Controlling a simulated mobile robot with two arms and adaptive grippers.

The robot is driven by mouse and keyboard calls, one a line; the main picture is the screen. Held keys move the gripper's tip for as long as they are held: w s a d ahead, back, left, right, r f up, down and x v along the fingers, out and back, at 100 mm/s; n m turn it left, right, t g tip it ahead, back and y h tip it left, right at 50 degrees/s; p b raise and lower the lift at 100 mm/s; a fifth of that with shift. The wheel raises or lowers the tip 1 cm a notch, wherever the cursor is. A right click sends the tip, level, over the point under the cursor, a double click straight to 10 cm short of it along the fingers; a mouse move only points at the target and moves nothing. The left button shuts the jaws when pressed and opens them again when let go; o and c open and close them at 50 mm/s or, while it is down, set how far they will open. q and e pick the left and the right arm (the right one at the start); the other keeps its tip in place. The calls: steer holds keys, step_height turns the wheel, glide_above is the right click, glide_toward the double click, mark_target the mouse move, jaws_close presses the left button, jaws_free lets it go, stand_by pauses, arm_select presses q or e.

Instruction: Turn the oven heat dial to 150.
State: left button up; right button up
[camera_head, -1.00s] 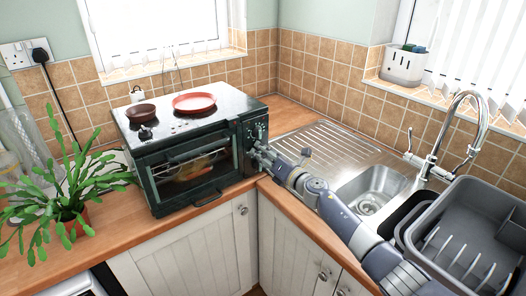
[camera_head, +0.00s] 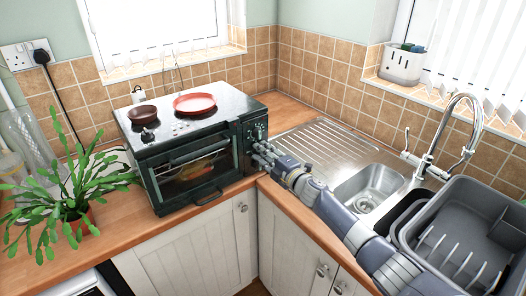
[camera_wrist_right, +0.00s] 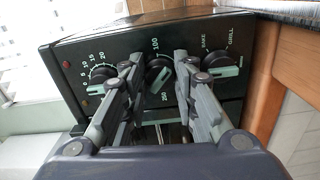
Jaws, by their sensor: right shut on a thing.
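The black toaster oven (camera_head: 190,150) stands on the wooden counter with its door closed. Its control panel is on the right side of its front. The dial's 150 mark cannot be made out. My left gripper is out of view.
A numbered dial (camera_wrist_right: 102,75) and a BAKE/GRILL dial (camera_wrist_right: 221,65) flank the heat dial closely. A red plate (camera_head: 194,103) and a brown bowl (camera_head: 142,114) sit on the oven. A potted plant (camera_head: 70,200) stands left, the sink (camera_head: 368,188) and grey dish rack (camera_head: 465,240) right.

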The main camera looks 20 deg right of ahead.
steer(key=shift+m+p, duration=0.35)
steer(key=shift+m, duration=1.15)
steer(key=shift+f, duration=0.1)
steer(key=o, duration=1)
steer(key=shift+o, duration=0.2)
steer(key=v, duration=1.2)
